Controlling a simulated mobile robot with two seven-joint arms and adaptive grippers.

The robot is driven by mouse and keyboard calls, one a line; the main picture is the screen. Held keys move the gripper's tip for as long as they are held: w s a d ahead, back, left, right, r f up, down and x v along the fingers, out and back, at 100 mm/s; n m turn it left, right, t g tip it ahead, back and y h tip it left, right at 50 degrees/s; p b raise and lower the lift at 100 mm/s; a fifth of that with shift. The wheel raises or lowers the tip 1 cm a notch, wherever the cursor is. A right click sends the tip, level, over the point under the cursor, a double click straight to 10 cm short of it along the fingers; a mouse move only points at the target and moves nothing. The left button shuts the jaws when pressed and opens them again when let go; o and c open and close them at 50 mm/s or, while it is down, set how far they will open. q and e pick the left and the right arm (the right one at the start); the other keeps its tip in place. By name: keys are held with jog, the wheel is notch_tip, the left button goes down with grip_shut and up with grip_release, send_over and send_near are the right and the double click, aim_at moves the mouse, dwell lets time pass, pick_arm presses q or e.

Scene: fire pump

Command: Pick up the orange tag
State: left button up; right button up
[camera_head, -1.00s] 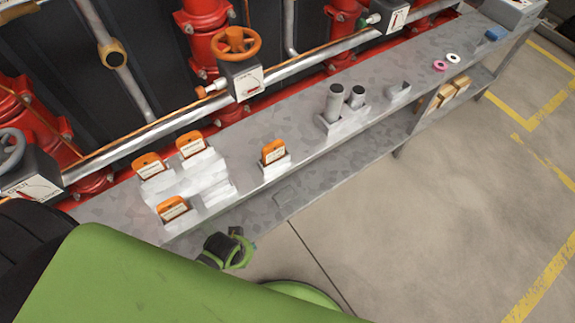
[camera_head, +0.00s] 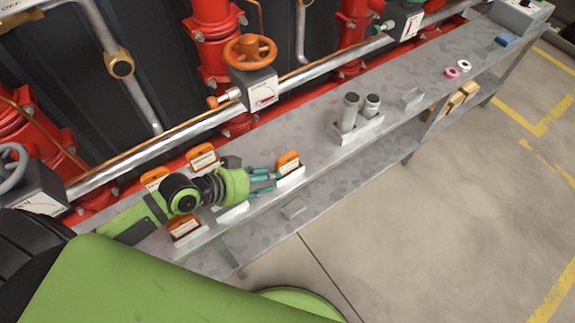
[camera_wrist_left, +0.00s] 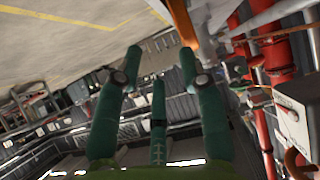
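An orange tag (camera_head: 288,160) with a pale label stands upright in a small white holder (camera_head: 291,180) on the grey shelf. My left gripper (camera_head: 270,182) is just left of it, its teal fingers spread and pointing at it. In the left wrist view the open fingers (camera_wrist_left: 160,62) show, and the orange tag (camera_wrist_left: 182,22) stands beside the right fingertip. I cannot tell whether they touch. My right gripper is not in view.
Two grey cylinders (camera_head: 350,112) stand in a holder right of the tag. Red pipes and a valve with an orange wheel (camera_head: 250,50) run behind the shelf (camera_head: 320,160). Pink and white rings (camera_head: 451,73) lie farther right. The floor in front is clear.

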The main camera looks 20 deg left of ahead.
aim_at(299, 157)
pick_arm(q)
jog(key=w, duration=0.1)
jog(key=w+a+r+t, duration=0.1)
jog(key=w, duration=0.1)
jog(key=shift+a+r+h, duration=0.15)
jog(key=shift+h, duration=0.15)
jog(key=x, duration=0.5)
jog(key=shift+w, duration=0.1)
jog(key=shift+b+x, duration=0.3)
jog(key=shift+x, duration=2.6)
grip_shut()
